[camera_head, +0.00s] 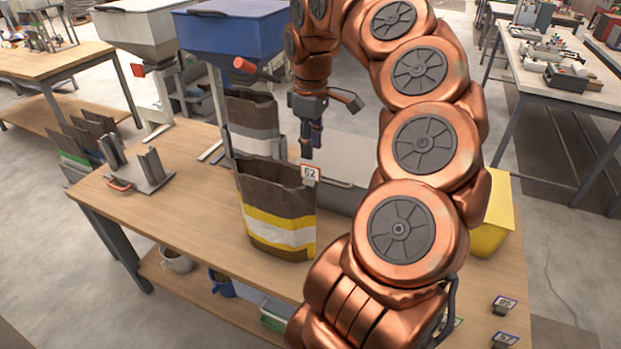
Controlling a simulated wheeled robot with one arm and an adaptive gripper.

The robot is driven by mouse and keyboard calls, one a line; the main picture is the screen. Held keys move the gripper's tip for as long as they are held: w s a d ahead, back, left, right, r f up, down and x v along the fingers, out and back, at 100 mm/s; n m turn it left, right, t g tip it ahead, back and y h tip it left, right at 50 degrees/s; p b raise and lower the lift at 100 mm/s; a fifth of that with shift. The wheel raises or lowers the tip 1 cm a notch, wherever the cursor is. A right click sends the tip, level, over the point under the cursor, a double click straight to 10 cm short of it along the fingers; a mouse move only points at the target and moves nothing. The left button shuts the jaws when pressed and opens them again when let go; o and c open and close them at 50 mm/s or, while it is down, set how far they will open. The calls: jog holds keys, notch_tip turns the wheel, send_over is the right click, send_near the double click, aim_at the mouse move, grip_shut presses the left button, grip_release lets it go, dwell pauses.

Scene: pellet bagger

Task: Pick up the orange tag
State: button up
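A small white tag numbered 62 (310,173) with an orange-red border is at the rim of the dark paper bag with yellow and white bands (262,212). It is the closest match I see to the orange tag, but its colour is hard to be sure of. My gripper (306,154) points down just above this tag, over the bag's open top. The fingers look close together, side-on and small. I cannot tell whether they are open or shut, or whether they touch the tag.
More small tags, one red-edged (504,304) and one blue-edged (505,340), stand at the wooden bench's (180,213) right end. A grey-banded bag (253,122) stands behind under a blue hopper (230,30). A yellow bin (492,225) is partly behind my arm.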

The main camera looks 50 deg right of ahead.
aim_at(310, 168)
jog(key=shift+w+f+p, duration=0.1)
jog(key=shift+f+p, duration=1.45)
jog(key=shift+f, duration=1.85)
grip_shut()
